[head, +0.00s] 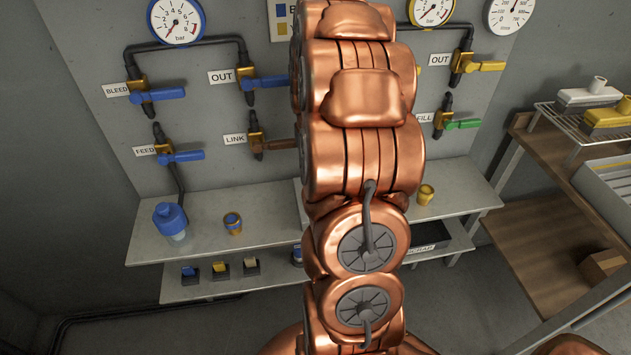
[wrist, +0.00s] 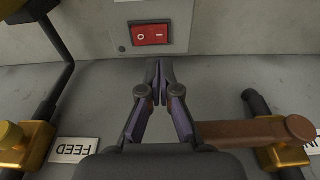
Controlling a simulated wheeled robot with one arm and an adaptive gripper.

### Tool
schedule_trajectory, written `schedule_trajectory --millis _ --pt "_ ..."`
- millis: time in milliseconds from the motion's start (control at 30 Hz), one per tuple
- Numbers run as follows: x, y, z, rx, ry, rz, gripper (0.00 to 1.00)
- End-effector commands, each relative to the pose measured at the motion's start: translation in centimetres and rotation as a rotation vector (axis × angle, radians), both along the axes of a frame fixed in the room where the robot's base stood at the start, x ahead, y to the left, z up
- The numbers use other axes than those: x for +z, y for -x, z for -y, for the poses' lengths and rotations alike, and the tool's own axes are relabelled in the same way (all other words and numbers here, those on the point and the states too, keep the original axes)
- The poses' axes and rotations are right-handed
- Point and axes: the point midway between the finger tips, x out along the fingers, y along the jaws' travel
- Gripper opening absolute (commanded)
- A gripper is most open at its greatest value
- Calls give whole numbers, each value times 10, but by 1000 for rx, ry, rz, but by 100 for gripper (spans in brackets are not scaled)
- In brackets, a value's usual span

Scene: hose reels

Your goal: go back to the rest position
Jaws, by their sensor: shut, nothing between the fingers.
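My gripper (wrist: 159,72) shows in the wrist view with its fingertips together and nothing between them. It is close in front of the grey panel (wrist: 95,95), just short of a red rocker switch (wrist: 150,34) marked 0 and 1. A brown valve handle (wrist: 240,134) lies to the right of the fingers. In the head view my copper arm rises through the middle of the picture and hides my gripper and part of the panel.
Blue-handled valves (head: 165,94) and gauges (head: 177,20) are on the panel. A shelf (head: 210,208) below holds a blue-capped bottle (head: 170,219), a small can (head: 233,223) and a yellow cup (head: 425,194). A wooden bench (head: 545,165) with racks stands at right. Open floor shows at lower left.

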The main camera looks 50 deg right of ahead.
Motion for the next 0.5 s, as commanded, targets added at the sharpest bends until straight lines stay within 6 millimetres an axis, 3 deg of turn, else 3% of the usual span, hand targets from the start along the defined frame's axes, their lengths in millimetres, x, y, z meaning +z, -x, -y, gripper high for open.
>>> schedule_trajectory --millis 500 --pt "7 0 0 0 1 1 0"
